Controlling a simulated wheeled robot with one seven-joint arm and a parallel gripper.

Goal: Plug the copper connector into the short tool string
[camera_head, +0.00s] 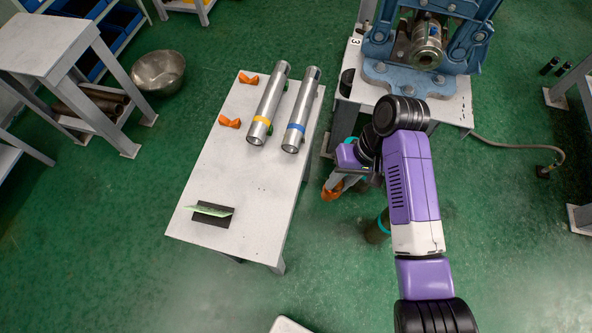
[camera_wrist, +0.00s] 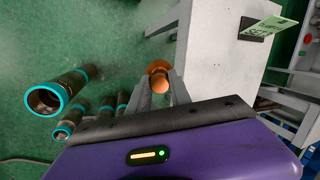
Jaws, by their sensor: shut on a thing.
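My gripper (camera_head: 345,181) is shut on an orange copper connector (camera_head: 332,191), held to the right of the white table. In the wrist view the connector (camera_wrist: 158,68) sits between my two fingers (camera_wrist: 161,82), its round end facing up toward the camera. A short metal tube (camera_head: 427,55) is clamped in the blue vise (camera_head: 385,75) at the top right, with its open end facing the front. I cannot tell for certain that this tube is the short tool string. My gripper and connector are apart from it.
The white table (camera_head: 230,185) bears two steel cylinders, one yellow-banded (camera_head: 268,105) and one blue-banded (camera_head: 301,110), two more orange connectors (camera_head: 249,78) and a green card (camera_head: 210,209). Dark pipes with teal rims (camera_wrist: 45,99) stand near my gripper. A hose (camera_head: 520,146) lies right.

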